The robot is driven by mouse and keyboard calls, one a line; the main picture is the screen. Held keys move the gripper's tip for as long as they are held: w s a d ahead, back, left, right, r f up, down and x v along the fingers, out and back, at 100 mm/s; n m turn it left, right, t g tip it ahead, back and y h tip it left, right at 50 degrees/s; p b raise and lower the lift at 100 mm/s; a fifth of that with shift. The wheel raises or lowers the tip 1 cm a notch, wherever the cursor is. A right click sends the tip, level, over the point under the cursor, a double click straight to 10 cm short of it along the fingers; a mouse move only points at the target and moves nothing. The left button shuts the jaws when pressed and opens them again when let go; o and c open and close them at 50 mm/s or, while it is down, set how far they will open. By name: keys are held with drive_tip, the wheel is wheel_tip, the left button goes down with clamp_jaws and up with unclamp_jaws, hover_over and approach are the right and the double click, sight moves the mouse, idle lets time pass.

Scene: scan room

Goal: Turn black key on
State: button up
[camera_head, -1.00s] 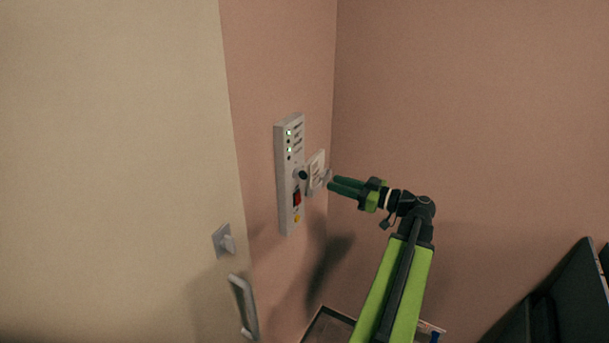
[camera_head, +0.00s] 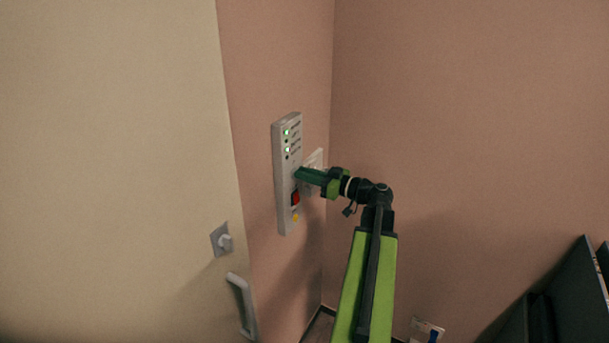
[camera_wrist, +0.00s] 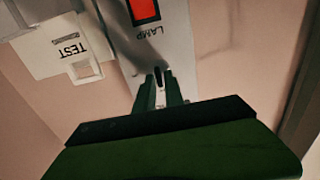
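The grey control panel (camera_head: 284,192) is mounted on the pink wall. The black key is at the panel's middle; in the head view my gripper's fingertips (camera_head: 301,175) cover it. In the wrist view, the dark key (camera_wrist: 158,78) shows between the two green fingertips (camera_wrist: 159,88) of my gripper, below the upside-down label LAMP. A narrow gap shows between the fingers, with the key in it. I cannot tell whether the fingers touch the key or press on it. The key's turn angle is too small to read.
A red switch (camera_head: 295,198) and a yellow button (camera_head: 296,218) sit below the key. A white box marked TEST (camera_wrist: 62,47) is close beside the panel. A pale door (camera_head: 120,150) with a handle (camera_head: 241,305) stands to the left.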

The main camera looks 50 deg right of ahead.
clamp_jaws()
drive_tip(key=shift+m, duration=0.3)
drive_tip(key=shift+d+f+m+b, duration=0.1)
drive_tip(key=shift+f+m, duration=0.05)
drive_tip(key=shift+m, duration=2.7)
drive_tip(key=shift+d+f+m+b, duration=0.1)
drive_tip(key=shift+d+m+b, duration=0.05)
drive_tip(key=shift+m, duration=2.75)
drive_tip(key=shift+d+f+m+b, duration=0.1)
drive_tip(key=shift+f+m, duration=0.05)
drive_tip(key=shift+m, duration=2.7)
drive_tip(key=shift+o, duration=2.2)
unclamp_jaws()
